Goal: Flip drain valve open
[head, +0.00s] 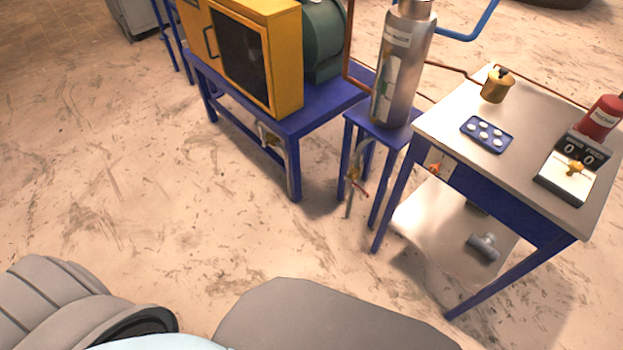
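A small brass valve (353,176) with a thin reddish handle sits on a pipe below the steel cylinder (405,70), beside the legs of its blue stand (372,115). A second small valve with pipework (268,136) hangs under the blue bench (325,104) below the yellow chamber (280,60). No label shows which one is the drain valve, and both are too small to read their handle positions.
A table (540,110) at right holds a brass pot (496,86), a blue tray (487,134), a counter box (568,180) and a red canister (603,116). A grey pipe fitting (484,247) lies on its lower shelf. The floor (120,190) at left is clear.

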